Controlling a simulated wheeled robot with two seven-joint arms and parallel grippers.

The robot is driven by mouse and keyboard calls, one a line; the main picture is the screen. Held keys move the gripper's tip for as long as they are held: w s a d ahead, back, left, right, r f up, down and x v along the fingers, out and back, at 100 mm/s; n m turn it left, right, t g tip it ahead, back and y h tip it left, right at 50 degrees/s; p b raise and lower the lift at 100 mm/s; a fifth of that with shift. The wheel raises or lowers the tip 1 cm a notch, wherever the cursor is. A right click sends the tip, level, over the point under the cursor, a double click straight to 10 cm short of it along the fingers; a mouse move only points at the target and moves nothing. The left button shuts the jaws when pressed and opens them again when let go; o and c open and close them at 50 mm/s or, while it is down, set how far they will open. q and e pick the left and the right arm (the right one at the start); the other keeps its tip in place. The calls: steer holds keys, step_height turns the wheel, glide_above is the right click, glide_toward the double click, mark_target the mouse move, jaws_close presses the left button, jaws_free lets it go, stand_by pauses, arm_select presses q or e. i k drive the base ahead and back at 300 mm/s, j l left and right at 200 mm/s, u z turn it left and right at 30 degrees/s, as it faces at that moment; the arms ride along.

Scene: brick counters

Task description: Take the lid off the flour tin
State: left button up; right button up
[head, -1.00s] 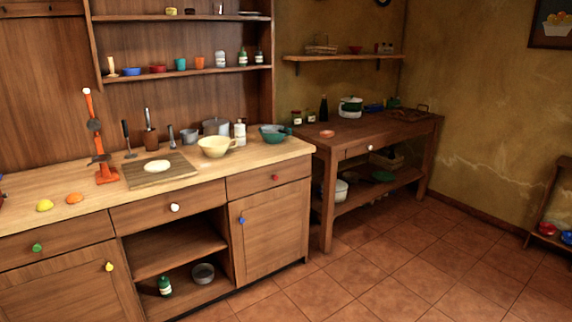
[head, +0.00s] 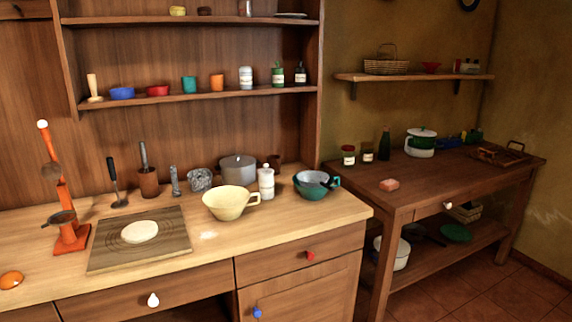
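No tin that I can clearly read as the flour tin shows. A white labelled jar (head: 246,77) stands upright on the wall shelf, and a white labelled container (head: 266,183) stands on the counter; their labels are too small to read. A grey pot (head: 238,169) stands behind the cream bowl. Neither of my grippers is in view.
The wooden counter (head: 215,245) holds a board (head: 105,258) with dough (head: 140,232), an orange stand (head: 72,237), a cream bowl (head: 230,204) and a teal bowl (head: 312,190). A side table (head: 425,180) stands right. Floor at lower right is clear.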

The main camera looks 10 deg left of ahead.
mark_target(266, 170)
steer(key=i, duration=1.7)
